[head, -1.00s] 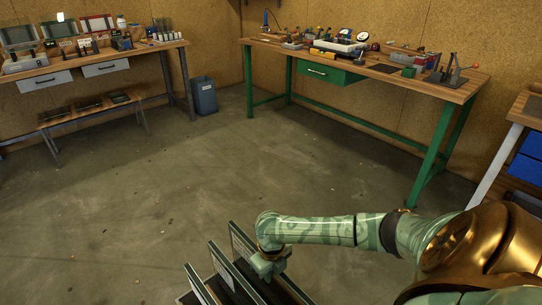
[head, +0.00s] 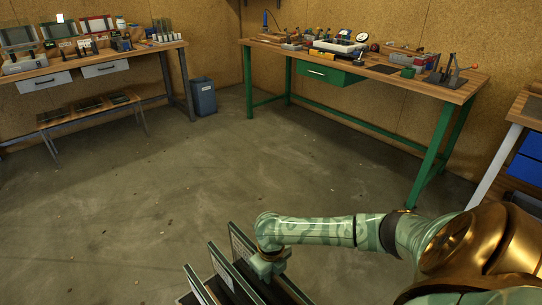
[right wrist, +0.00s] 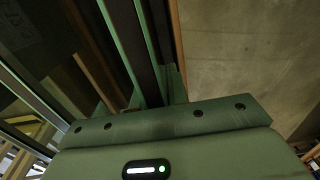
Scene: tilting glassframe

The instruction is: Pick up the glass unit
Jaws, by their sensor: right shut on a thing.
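Several glass units stand on edge in a row at the bottom of the head view, dark panes with thin pale green edges. The glass unit at the right of the row (head: 238,243) is partly covered by my right gripper (head: 268,270). The right gripper is shut on that unit's upper edge; its fingertips are hard to make out in the head view. In the right wrist view, the green gripper body (right wrist: 165,140) lies across the bottom, and the long edge of a glass unit (right wrist: 122,45) runs up from it. My left gripper is not in view.
Open concrete floor (head: 130,205) lies beyond.

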